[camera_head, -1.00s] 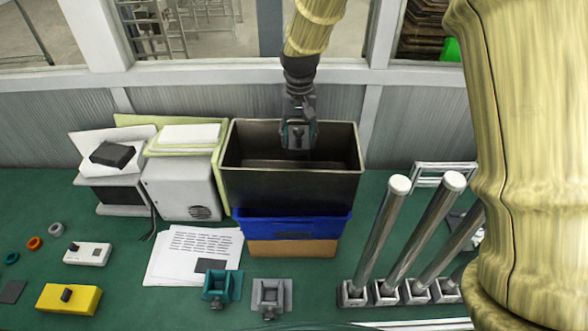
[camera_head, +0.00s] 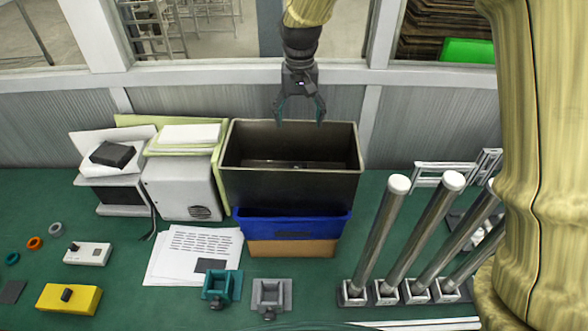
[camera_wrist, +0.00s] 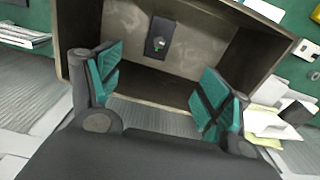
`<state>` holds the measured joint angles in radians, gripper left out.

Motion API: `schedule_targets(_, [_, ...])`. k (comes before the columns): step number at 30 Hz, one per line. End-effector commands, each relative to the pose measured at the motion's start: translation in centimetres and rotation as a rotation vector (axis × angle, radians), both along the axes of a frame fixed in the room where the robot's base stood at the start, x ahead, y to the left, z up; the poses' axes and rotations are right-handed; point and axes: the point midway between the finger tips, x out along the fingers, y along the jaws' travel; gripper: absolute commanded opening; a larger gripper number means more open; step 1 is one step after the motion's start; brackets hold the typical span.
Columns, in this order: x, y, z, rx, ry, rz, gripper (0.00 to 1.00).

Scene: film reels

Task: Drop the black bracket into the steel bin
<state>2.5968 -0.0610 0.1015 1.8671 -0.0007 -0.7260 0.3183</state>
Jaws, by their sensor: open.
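The steel bin (camera_head: 290,190) is a dark, open-topped box at the back of the green table, and it also shows in the wrist view (camera_wrist: 110,25). The black bracket (camera_wrist: 159,36) lies on the floor of the bin in the wrist view; it is a small dark plate with a round, greenish part on it. In the head view only a faint dark bit of it (camera_head: 299,166) shows inside the bin. My gripper (camera_head: 301,118) is open and empty above the bin's back rim, apart from the bracket. Its teal-padded fingers are spread wide in the wrist view (camera_wrist: 160,95).
A blue bin (camera_head: 293,224) stands in front of the steel bin. A grey-white box (camera_head: 180,190) is close on its left. Several upright metal rods (camera_head: 378,240) stand at the right. Teal (camera_head: 219,287) and grey (camera_head: 271,293) brackets lie in front.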

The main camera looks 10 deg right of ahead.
Motion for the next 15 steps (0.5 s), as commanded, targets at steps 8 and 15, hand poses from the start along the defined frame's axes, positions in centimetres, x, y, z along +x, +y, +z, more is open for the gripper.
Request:
schedule_targets(8, [0.0,0.0,4.4,0.001,-0.001,0.0,0.78])
schedule_targets(15, [-0.1,0.0,5.7,0.0,0.0,0.0,0.78])
